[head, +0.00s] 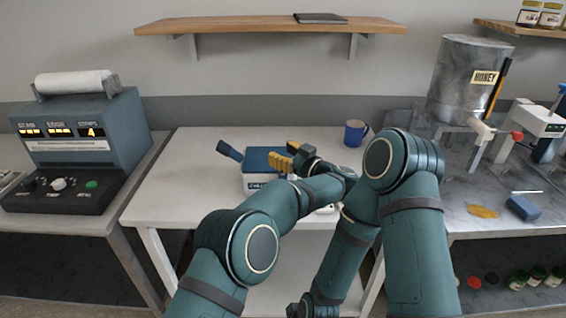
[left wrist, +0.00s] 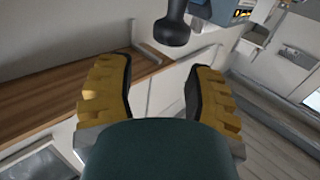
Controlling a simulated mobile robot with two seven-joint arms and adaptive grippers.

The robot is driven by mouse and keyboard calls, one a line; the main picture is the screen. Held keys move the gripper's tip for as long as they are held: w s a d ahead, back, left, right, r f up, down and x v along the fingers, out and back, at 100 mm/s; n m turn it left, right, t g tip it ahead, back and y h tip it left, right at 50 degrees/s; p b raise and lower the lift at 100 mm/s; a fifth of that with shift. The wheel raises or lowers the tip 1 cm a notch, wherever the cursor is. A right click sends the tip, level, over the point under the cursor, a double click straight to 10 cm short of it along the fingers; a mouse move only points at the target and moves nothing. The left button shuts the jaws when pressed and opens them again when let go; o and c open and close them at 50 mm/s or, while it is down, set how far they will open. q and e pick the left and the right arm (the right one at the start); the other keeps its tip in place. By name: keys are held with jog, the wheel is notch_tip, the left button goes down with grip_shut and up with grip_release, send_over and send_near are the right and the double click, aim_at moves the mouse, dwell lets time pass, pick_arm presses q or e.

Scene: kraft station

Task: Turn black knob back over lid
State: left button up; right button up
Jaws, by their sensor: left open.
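A small box with a blue lid (head: 266,159) and a white lower body stands on the white table in the head view. A dark knob on a short stem (head: 229,150) sticks up and to the left at the box's left side. What seems to be the same knob (left wrist: 174,30) shows at the top of the left wrist view, beyond the fingertips. My left gripper (head: 286,155) has yellow fingers and is over the right part of the box. It is open and empty in the left wrist view (left wrist: 157,82). My right gripper's fingers cannot be made out.
A blue mug (head: 355,133) stands at the back right of the white table (head: 185,180). A blue machine (head: 90,125) is at the left, and a metal honey tank (head: 466,80) at the right. A wooden shelf (head: 250,27) hangs above. The table's left part is clear.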

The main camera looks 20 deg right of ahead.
pick_arm(q)
notch_tip(320, 180, up, 6)
jog(key=shift+r, duration=0.2)
dwell(0.3)
